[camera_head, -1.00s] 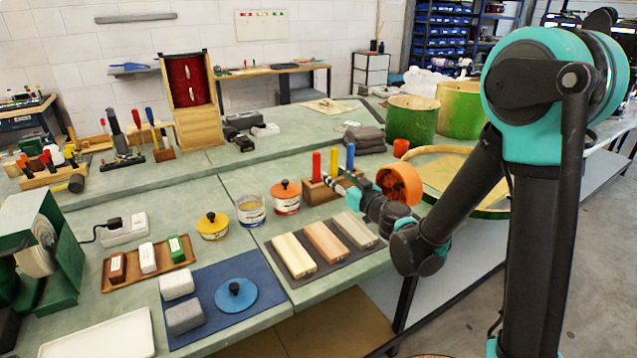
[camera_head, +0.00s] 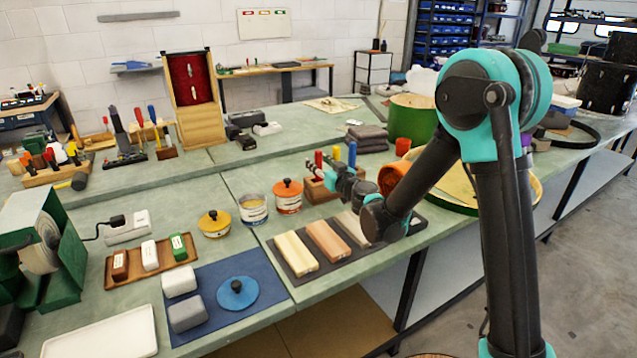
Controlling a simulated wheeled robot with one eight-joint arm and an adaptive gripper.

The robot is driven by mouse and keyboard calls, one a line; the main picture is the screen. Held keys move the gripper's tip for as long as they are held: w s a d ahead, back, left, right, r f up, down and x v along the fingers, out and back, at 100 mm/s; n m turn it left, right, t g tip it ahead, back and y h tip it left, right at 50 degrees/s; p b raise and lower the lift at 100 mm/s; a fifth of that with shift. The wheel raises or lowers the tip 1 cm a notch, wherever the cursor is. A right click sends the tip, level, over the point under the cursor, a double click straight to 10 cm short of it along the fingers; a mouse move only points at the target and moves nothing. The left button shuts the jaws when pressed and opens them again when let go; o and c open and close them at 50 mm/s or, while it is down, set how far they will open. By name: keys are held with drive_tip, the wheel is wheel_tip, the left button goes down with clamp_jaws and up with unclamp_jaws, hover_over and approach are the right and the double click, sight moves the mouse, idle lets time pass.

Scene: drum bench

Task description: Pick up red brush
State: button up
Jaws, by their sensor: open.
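The red brush (camera_head: 318,158) stands upright in a wooden holder block (camera_head: 318,191) near the middle of the bench. A yellow brush (camera_head: 337,152) and a blue brush (camera_head: 352,154) stand beside it in the same block. My gripper (camera_head: 319,166) is open and overlaps the red brush and the holder in this view. Its dark fingers show close to the red brush. I cannot tell whether they touch it or are around it. My wrist hides part of the holder.
Three wooden blocks (camera_head: 326,241) lie on a dark mat in front of the holder. An orange-lidded pot (camera_head: 287,197) stands to its left, and an orange roll (camera_head: 393,178) to its right. A green drum (camera_head: 411,118) stands behind. Folded grey cloths (camera_head: 367,137) lie farther back.

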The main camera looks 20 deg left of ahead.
drive_tip(key=c, duration=0.9)
drive_tip(key=shift+r, duration=0.15)
